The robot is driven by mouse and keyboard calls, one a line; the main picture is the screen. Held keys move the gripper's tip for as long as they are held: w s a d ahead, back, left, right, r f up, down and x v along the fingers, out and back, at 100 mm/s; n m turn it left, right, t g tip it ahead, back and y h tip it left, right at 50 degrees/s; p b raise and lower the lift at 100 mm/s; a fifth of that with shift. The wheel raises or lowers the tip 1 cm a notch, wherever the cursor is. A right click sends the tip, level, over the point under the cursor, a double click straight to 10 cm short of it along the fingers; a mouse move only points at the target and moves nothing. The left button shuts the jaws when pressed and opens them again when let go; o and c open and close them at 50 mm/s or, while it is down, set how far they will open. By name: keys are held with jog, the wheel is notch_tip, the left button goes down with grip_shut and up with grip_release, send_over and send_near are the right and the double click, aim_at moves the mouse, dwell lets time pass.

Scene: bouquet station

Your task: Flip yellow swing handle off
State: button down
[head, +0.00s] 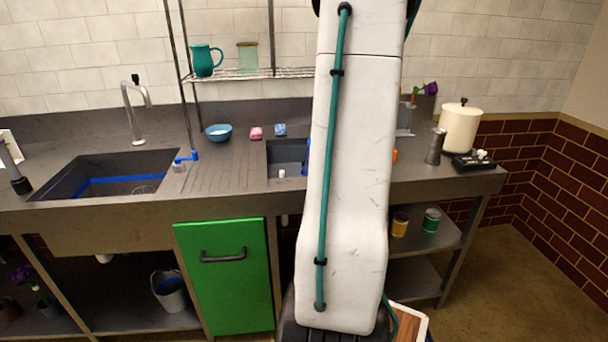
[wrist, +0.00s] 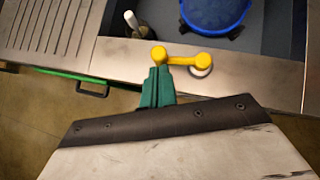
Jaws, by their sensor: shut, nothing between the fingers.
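The yellow swing handle (wrist: 183,60) shows in the wrist view on the counter's front strip, beside a basin. It lies roughly level across the picture, with a round knob at its left end and a round end at its right over a pale disc-shaped base. My gripper (wrist: 157,72) has teal fingers, which are shut and empty. Their tips are right at the knob's near side; I cannot tell whether they touch it. In the head view my own arm covers the middle of the counter, and I cannot make out the handle there.
A small basin (head: 287,151) holds a blue round thing (wrist: 213,12) in the wrist view. A white-topped stick (wrist: 132,20) stands left of the handle. A blue lever (head: 186,157) is by the large sink (head: 120,172). A green door (head: 224,285) is below the counter.

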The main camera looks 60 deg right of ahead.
jog(key=shift+w, duration=0.45)
jog(key=shift+w+r, duration=0.1)
jog(key=shift+w, duration=0.05)
dwell(0.3)
jog(key=s+a+r, duration=0.7)
jog(key=s, duration=0.1)
jog(key=shift+a, duration=0.35)
dwell(0.6)
